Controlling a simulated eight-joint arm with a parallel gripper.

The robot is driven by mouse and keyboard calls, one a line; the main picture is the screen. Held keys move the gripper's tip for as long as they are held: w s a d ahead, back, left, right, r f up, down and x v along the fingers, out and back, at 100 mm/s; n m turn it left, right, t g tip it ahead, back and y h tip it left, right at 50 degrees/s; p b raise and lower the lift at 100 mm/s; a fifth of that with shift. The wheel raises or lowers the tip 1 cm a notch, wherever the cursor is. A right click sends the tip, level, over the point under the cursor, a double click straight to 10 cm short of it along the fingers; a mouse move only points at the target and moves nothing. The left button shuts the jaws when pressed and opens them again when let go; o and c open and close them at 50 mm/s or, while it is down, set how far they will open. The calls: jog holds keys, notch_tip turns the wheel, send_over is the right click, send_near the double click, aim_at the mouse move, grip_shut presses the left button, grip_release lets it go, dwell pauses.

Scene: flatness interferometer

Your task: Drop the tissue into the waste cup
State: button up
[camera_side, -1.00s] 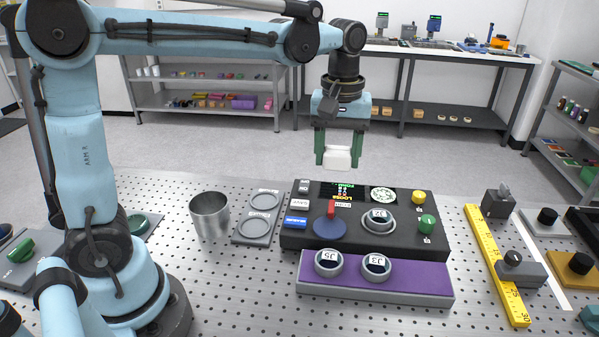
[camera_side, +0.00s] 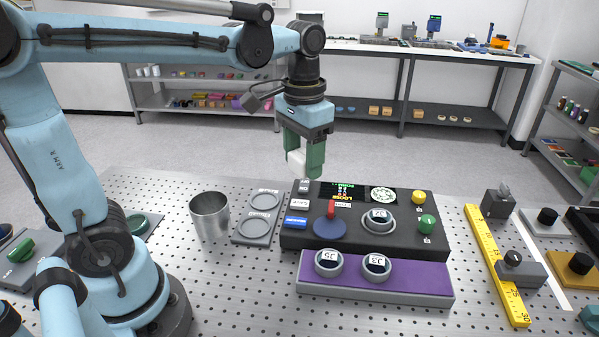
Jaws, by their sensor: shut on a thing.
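My gripper (camera_side: 304,158) has green fingers and is shut on a small white tissue (camera_side: 296,162). The fingers partly hide the tissue. It hangs in the air above the back left corner of the black instrument box. The waste cup (camera_side: 210,217) is a plain metal cylinder, open at the top, standing upright on the perforated table. The cup is to the left of my gripper and lower, apart from it. The bottom of its inside is hidden.
A grey two-ring tray (camera_side: 240,237) lies between the cup and the black instrument box (camera_side: 420,242). A purple block (camera_side: 420,283) with two round parts stands in front of the box. A yellow ruler (camera_side: 492,260) lies right. Perforated table is bare in front of the cup.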

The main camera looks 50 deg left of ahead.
jog(key=shift+a, duration=0.1)
jog(key=s+a+f, duration=0.2)
jog(key=s+a, duration=1.2)
jog(key=shift+w+d+f, duration=0.1)
jog(key=shift+f, duration=1.15)
jog(key=shift+w+f, duration=0.1)
jog(key=shift+f, duration=1.15)
jog(key=o, duration=1.1)
jog(key=shift+r, duration=0.1)
notch_tip(320, 180, up, 12)
